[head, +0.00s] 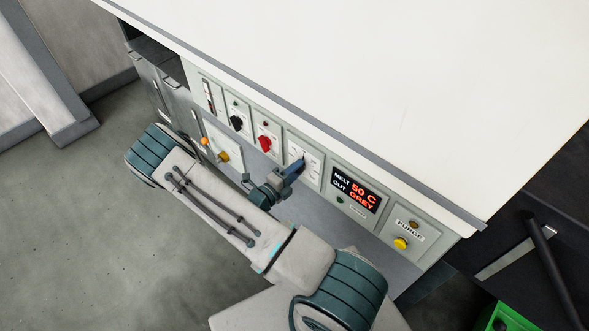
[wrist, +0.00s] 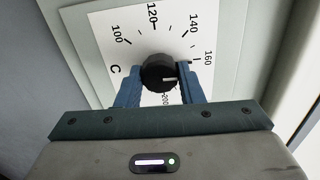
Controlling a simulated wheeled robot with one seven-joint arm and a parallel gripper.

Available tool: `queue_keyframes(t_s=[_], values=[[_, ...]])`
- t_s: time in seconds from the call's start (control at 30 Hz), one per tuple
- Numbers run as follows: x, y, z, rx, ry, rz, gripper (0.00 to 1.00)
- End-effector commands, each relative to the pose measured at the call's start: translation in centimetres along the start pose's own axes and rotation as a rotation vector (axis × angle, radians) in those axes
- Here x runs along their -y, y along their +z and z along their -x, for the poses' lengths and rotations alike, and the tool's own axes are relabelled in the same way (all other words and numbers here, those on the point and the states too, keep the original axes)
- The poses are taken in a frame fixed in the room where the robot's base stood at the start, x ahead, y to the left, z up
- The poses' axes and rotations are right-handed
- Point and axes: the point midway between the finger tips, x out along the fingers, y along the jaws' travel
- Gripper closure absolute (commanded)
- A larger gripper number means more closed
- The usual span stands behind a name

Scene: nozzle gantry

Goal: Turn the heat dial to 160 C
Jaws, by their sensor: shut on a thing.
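The heat dial is a round black knob (wrist: 159,72) on a white scale plate (wrist: 105,25), seen in the wrist view. Labels 100, 120, 140, 160 and 200 show around it. The white line on the knob points right, near the 160 side; I cannot read its exact value. My gripper (wrist: 158,88) has its blue fingers on the left and right of the knob and is shut on it. The right finger covers part of the scale between 160 and 200. In the head view my gripper (head: 297,168) is at the dial's panel (head: 314,165), hiding the knob.
The display (head: 356,190) reads MELT 50 C, OUT GREY. To its right is the PURGE panel with a yellow button (head: 401,243). Left of the dial are a red knob (head: 265,143) and a black knob (head: 236,123). A green crate (head: 508,318) stands at lower right.

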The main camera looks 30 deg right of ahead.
Motion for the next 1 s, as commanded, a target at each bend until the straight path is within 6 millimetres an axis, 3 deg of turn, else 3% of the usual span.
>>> queue_keyframes(t_s=[0.6, 0.63, 0.7, 1.0], values=[[-0.04, -0.20, -0.05, -0.004, 0.000, 0.046, 0.89], [-0.04, -0.20, -0.06, -0.004, 0.000, 0.046, 0.63], [-0.04, -0.17, -0.04, -0.004, 0.000, 0.046, 0.44], [-0.03, 0.00, 0.17, 0.001, 0.000, 0.044, 0.44]])
